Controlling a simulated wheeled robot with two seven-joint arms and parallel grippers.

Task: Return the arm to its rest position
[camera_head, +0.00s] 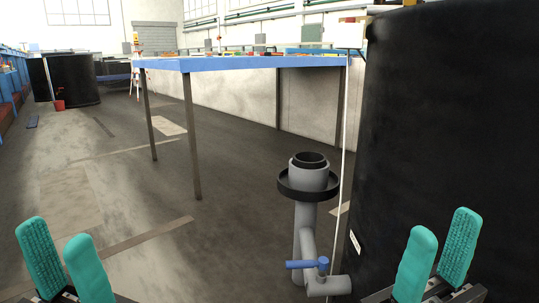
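My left gripper (66,262) is at the lower left of the head view, with two teal fingers apart and nothing between them. My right gripper (436,262) is at the lower right, also with its two teal fingers apart and empty. It is in front of the large black tank. Both grippers are clear of the grey pipe. The wrists and most of both arms are out of the picture.
A grey pipe (305,220) with a black collar (293,193) and a blue valve handle (303,265) stands beside the black tank (440,130) on the right. A blue-edged table (230,63) stands behind. The floor (150,225) at left centre is open.

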